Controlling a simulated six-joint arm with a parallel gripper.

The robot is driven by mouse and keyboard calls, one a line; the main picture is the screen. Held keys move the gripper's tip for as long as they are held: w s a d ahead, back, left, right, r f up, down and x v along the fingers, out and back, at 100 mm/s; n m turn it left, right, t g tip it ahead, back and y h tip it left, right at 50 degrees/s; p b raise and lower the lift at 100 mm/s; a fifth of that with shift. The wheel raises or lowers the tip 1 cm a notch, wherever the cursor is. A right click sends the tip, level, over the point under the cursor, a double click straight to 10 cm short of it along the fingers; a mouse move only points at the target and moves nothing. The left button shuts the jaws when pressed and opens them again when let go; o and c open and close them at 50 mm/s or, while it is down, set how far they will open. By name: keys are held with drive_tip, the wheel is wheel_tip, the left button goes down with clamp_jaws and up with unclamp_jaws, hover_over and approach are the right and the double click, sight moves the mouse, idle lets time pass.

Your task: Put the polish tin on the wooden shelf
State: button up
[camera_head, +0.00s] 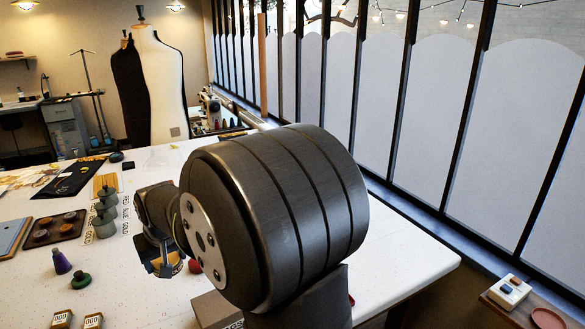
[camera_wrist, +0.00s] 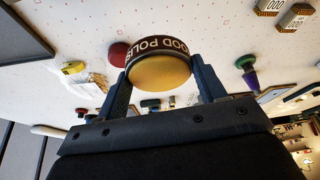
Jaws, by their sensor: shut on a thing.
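The polish tin (camera_wrist: 160,72) is a round tin with a yellow-gold face and a dark band with white letters reading part of "wood polish". My gripper (camera_wrist: 160,85) is shut on it, one blue finger on each side. In the head view my gripper (camera_head: 168,264) is low over the white table, and the tin (camera_head: 177,258) shows only partly between the fingers. A brown wooden shelf (camera_head: 490,300) is at the lower right, beyond the table edge, carrying a white block with coloured tops and a red round thing.
The white table (camera_head: 130,285) holds a dark tray (camera_head: 40,236) with several round pieces, a purple cone (camera_head: 61,262), a green knob-like piece (camera_head: 81,280) and numbered blocks (camera_head: 92,321). My large arm joint hides the table's middle. A window wall runs along the right.

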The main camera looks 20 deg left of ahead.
drive_tip(key=w+d+f+m, duration=0.1)
drive_tip(key=w+d+m, duration=0.1)
drive_tip(key=w+d, duration=0.4)
drive_tip(key=w+d+f+m+t+h, duration=0.1)
drive_tip(key=w+d+f+m, duration=0.1)
drive_tip(key=w+d, duration=0.5)
drive_tip(key=w+d+f+m+h, duration=0.1)
drive_tip(key=w+d+f+m, duration=0.1)
drive_tip(key=w+d, duration=0.5)
drive_tip(key=shift+m+t, duration=0.4)
drive_tip(key=shift+m, duration=0.4)
drive_tip(key=w+d+m, duration=0.1)
drive_tip(key=d, duration=0.2)
drive_tip(key=w+d+f+m+h, duration=0.1)
drive_tip(key=w+d, duration=0.1)
drive_tip(key=d, duration=0.2)
drive_tip(key=w+d+f+m, duration=0.1)
drive_tip(key=d, duration=0.3)
drive_tip(key=shift+w, duration=0.35)
drive_tip(key=d+f+m, duration=0.1)
drive_tip(key=d, duration=0.4)
drive_tip(key=w+d+m+h, duration=0.1)
drive_tip(key=d, duration=0.4)
drive_tip(key=w+d+f+m+h, duration=0.1)
drive_tip(key=d+m, duration=0.1)
drive_tip(key=d, duration=0.3)
drive_tip(key=shift+w+d+f, duration=0.1)
drive_tip(key=shift+w+f, duration=0.1)
drive_tip(key=shift+f, duration=0.1)
